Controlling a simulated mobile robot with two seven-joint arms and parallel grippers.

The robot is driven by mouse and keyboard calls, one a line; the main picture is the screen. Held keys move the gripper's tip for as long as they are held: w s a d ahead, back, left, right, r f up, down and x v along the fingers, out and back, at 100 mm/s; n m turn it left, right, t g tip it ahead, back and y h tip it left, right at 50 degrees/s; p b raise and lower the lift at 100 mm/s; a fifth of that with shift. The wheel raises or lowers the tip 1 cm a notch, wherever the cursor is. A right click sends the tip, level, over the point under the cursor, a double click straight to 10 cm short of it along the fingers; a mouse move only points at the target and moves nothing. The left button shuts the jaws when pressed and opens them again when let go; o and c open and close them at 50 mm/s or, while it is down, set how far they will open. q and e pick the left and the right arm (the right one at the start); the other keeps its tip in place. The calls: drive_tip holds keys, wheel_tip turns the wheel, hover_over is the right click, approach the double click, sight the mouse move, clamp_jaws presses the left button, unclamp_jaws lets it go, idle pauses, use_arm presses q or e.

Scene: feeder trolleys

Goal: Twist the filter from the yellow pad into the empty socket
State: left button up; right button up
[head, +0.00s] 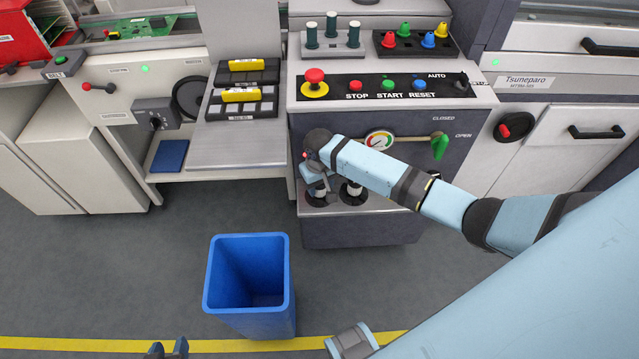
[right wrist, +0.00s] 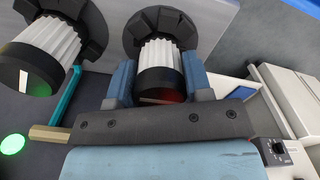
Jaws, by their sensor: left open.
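My right gripper (right wrist: 160,85) has its fingers on either side of a white ribbed filter (right wrist: 158,55) with a dark cap, seemingly pressed against it. The filter's far end is at a black socket (right wrist: 160,20); I cannot tell how firmly it is seated. A second such filter (right wrist: 48,45) stands in the neighbouring socket (right wrist: 88,15). In the head view, this filter (head: 353,190) is right of my right gripper (head: 318,188), on a ledge under the gauge. My left gripper (head: 168,350) is open and empty at the bottom edge. I cannot make out a yellow pad.
A blue bin (head: 248,270) stands on the floor in front. A pressure gauge (head: 379,140) and a green-handled valve lever (head: 439,145) are on the panel above the ledge. A red emergency button (head: 315,78) is higher up. The floor around the bin is clear.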

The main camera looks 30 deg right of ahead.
drive_tip(key=shift+r+n+p, duration=0.1)
drive_tip(key=shift+n+p, duration=0.9)
drive_tip(key=shift+n, duration=0.4)
drive_tip(key=shift+n+p, duration=0.5)
drive_tip(key=shift+n, duration=0.5)
drive_tip(key=shift+n+p, duration=0.3)
drive_tip(key=shift+n, duration=0.7)
